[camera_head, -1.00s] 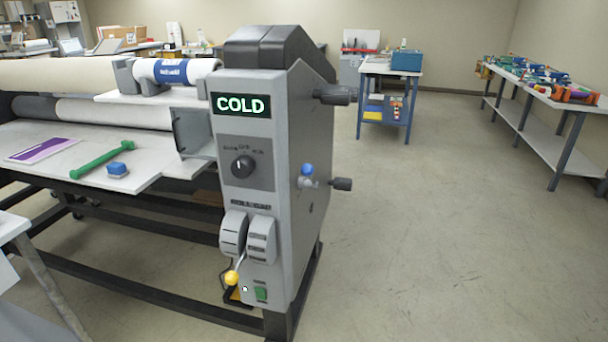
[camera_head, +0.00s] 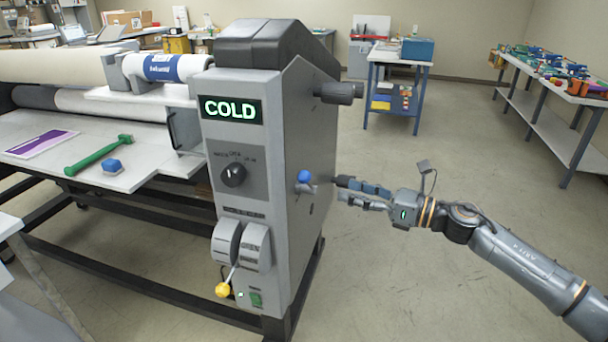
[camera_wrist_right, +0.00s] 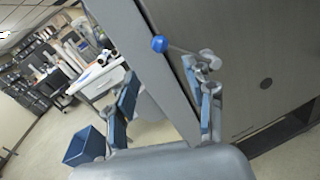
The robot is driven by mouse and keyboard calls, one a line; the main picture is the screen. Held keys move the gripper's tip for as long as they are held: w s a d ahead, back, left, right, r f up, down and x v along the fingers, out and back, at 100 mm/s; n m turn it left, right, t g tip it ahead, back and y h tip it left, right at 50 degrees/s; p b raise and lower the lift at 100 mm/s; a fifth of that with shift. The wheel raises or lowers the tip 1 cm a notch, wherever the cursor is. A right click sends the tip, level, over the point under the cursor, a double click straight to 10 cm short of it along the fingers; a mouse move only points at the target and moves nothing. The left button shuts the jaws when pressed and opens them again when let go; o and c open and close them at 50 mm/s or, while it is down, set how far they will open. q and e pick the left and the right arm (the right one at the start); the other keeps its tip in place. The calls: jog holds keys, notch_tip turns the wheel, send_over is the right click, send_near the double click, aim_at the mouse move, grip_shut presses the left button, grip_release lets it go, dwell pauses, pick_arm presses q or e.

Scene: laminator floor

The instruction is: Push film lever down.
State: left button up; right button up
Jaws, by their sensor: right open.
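The laminator's end cabinet (camera_head: 290,110) stands in the middle of the head view. A lever with a blue ball knob (camera_head: 304,176) sits on its side panel. The knob also shows in the right wrist view (camera_wrist_right: 159,43), with its rod running right to a grey pivot. Another lever with a yellow ball knob (camera_head: 222,290) is low on the front panel, its knob hanging down. My right gripper (camera_head: 345,190) is open and empty, its fingers pointing left close to the side panel, right of the blue knob. Whether it touches anything there is unclear. My left gripper is not in view.
The front panel has a lit COLD display (camera_head: 230,109) and a black dial (camera_head: 233,175). A black handle (camera_head: 338,92) sticks out above my right gripper. A green tool (camera_head: 98,154) lies on the laminator table. Open floor lies right of the cabinet.

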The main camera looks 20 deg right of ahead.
aim_at(309, 177)
jog(key=p+x, duration=0.4)
jog(key=x, duration=0.7)
jog(key=shift+w+r, duration=0.1)
jog(key=shift+w, duration=0.1)
jog(key=shift+w+a, duration=0.45)
jog(key=shift+a, duration=0.1)
grip_shut()
